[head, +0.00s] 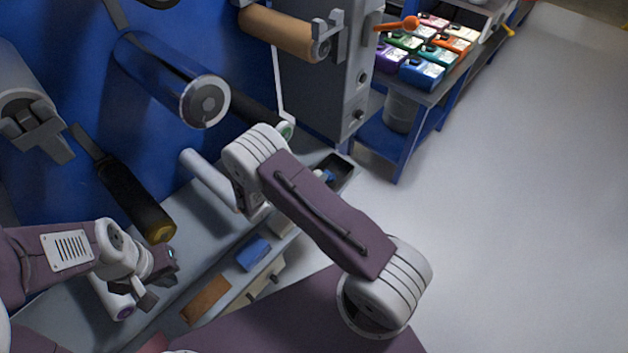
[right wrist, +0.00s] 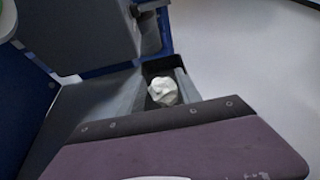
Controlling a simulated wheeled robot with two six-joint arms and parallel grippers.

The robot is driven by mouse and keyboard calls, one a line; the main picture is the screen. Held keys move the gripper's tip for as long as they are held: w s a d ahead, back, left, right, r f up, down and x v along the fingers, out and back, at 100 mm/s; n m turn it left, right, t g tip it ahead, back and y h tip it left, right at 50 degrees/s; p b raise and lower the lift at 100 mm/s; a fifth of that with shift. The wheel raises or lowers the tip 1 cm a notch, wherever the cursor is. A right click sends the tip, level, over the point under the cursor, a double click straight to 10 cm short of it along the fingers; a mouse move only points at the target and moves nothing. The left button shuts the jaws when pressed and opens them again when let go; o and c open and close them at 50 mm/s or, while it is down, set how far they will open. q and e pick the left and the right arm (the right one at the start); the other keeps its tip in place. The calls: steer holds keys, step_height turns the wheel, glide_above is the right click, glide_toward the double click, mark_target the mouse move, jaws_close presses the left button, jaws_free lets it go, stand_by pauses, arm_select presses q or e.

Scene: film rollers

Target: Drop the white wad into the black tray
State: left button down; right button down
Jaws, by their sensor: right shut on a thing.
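The white wad (right wrist: 163,91) shows in the right wrist view as a crumpled lump in front of the black tray's opening. The black tray (head: 342,166) sits at the far right end of the grey bench in the head view, partly hidden by my right arm; it also shows in the right wrist view (right wrist: 155,68). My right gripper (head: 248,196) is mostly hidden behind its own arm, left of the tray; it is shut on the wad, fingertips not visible. My left gripper (head: 155,280) is over the bench at left, apart from the wad; its jaws are unclear.
Large rollers (head: 170,80) stick out from the blue wall above the bench. A blue block (head: 254,253) and a brown block (head: 206,299) lie near the bench's front. A blue-framed rack with coloured containers (head: 425,70) stands beyond. The floor at right is clear.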

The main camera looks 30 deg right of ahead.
step_height(320, 180, down, 3)
steer(key=shift+r, duration=0.1)
steer(key=shift+f+b, duration=0.65)
steer(key=shift+b, duration=0.05)
steer(key=c, duration=0.8)
jaws_free()
steer(key=shift+r, duration=0.1)
